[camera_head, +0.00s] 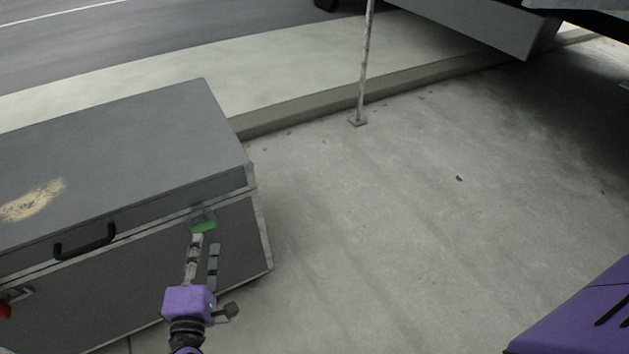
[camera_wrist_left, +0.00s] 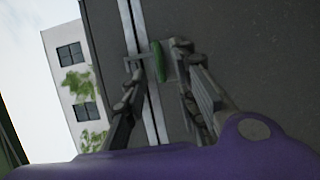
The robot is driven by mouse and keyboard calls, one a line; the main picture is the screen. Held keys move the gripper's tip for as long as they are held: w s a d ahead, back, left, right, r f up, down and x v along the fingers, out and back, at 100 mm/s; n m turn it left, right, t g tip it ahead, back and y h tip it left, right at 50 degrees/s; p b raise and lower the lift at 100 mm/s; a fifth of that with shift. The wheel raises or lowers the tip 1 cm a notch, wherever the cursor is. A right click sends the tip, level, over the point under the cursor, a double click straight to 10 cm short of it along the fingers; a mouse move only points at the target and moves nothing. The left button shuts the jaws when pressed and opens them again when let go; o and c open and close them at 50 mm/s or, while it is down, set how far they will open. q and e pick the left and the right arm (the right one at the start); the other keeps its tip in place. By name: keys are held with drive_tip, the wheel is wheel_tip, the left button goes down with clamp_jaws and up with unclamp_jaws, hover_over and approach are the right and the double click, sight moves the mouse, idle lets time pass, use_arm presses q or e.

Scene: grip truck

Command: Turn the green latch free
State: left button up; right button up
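A grey case (camera_head: 120,155) stands on the pavement at the left of the head view, with its lid down. The green latch (camera_head: 204,226) is on its front near the right end, just under the lid seam. My left gripper (camera_head: 206,240) is at the latch with its fingers apart. In the left wrist view the green latch (camera_wrist_left: 159,61) lies between the two fingertips (camera_wrist_left: 156,62), closer to the right one. I cannot tell whether a finger touches it. My right gripper is not in view.
A black handle (camera_head: 85,242) is on the case front, and a red latch (camera_head: 5,309) shows at the left edge. A thin post (camera_head: 365,65) stands near the kerb. The pavement (camera_head: 400,220) right of the case is clear.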

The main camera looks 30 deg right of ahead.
sight(203, 233)
use_arm(q)
drive_tip(key=x, duration=0.4)
drive_tip(key=shift+w+d+b, duration=0.1)
drive_tip(key=shift+b, duration=0.2)
drive_tip(key=shift+w+d, duration=0.1)
drive_tip(key=shift+w, duration=0.05)
drive_tip(key=shift+c, duration=0.4)
clamp_jaws()
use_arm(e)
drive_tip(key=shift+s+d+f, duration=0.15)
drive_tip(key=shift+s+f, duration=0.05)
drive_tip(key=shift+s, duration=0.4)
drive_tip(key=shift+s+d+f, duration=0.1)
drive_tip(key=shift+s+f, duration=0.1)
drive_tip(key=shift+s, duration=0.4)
